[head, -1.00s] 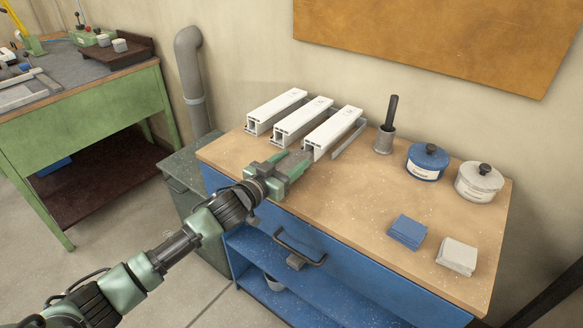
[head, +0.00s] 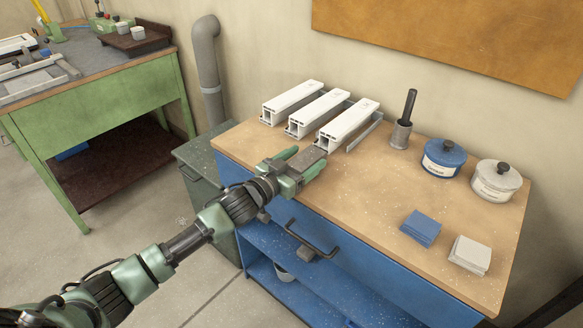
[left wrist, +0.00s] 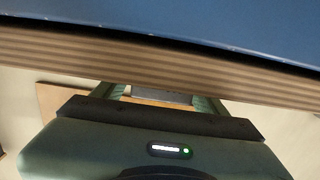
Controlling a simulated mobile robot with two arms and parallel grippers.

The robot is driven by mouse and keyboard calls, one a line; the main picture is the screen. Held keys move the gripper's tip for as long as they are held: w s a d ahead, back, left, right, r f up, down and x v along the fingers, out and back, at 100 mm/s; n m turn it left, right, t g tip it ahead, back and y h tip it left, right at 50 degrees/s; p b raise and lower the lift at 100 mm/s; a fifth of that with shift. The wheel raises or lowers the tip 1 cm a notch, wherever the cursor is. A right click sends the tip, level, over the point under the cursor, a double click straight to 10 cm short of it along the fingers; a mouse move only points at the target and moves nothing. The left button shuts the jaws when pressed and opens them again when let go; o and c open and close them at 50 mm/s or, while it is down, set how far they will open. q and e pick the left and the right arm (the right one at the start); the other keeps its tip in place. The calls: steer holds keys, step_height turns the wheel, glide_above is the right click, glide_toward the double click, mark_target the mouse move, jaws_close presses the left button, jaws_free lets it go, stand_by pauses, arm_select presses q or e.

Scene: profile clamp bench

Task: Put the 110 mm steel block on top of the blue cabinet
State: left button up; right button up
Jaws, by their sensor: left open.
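The blue cabinet (head: 358,262) has a light wooden top (head: 370,190) and fills the middle and right of the head view. My left gripper (head: 312,159) is open over the cabinet top near its front edge. A grey steel block (head: 308,158) lies between its fingers, close to the front end of the rightmost white profile. In the left wrist view the fingers (left wrist: 162,96) show partly, with a grey piece (left wrist: 160,94) between them. I cannot tell from the picture whether the fingers touch the block. My right gripper is not in view.
White profiles (head: 348,122) stand at the back left of the top, with a grey strip (head: 363,134) beside the rightmost. A cup with a dark handle (head: 401,133), two lidded tins (head: 444,160) and blue (head: 421,228) and grey (head: 469,255) pads stand further right. The front middle is clear.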

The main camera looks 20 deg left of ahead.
arm_select(q)
steer(key=v, duration=1.1)
